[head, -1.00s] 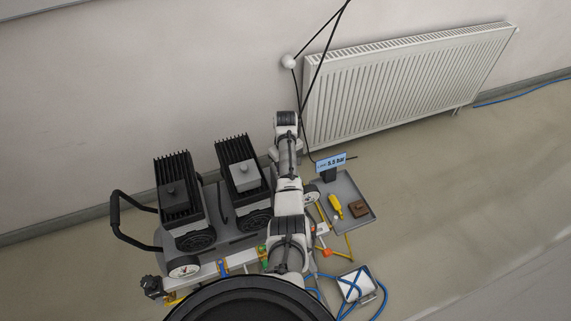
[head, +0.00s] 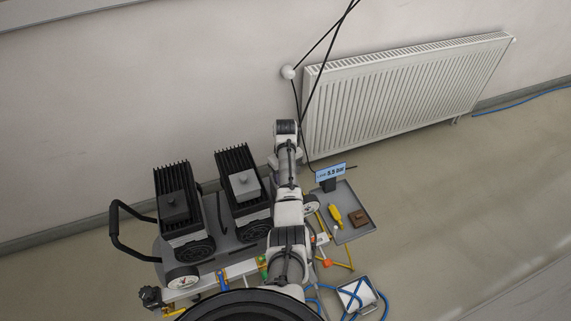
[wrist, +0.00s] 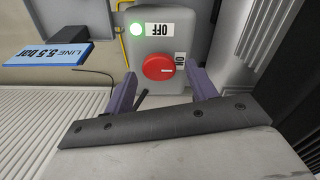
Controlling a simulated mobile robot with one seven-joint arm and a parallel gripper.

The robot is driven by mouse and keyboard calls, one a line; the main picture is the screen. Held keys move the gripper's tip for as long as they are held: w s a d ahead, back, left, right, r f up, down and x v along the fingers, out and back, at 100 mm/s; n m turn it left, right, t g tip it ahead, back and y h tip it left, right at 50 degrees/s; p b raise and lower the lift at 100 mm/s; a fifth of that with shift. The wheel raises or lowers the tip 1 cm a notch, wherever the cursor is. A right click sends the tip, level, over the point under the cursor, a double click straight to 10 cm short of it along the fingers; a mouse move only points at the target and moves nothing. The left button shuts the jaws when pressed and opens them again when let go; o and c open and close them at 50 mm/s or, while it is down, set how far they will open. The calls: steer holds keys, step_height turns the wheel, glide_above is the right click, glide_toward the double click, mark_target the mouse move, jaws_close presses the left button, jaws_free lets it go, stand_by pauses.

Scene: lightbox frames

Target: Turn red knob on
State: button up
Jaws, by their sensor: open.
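The red knob (wrist: 157,67) is a round dial on the front of a grey box (wrist: 180,20) in the wrist view. A white OFF label (wrist: 158,29) sits on one side of it and an ON label (wrist: 180,58) to its right. A lit green lamp (wrist: 138,29) is near the OFF label. My gripper (wrist: 162,74) is open, its two purple fingers on either side of the knob. I cannot tell whether they touch it. The knob's pointer direction is unclear. In the head view my arm appears to hide the knob.
A blue display reading 5.5 bar (head: 330,171) stands beside a grey tray (head: 364,229) holding a yellow tool (head: 335,216) and a brown block (head: 358,217). Two black-finned motor units stand left of my arm. A white radiator (head: 400,95) lines the wall.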

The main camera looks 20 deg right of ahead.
step_height(320, 180, up, 13)
steer(key=b, duration=0.1)
steer(key=shift+b, duration=0.35)
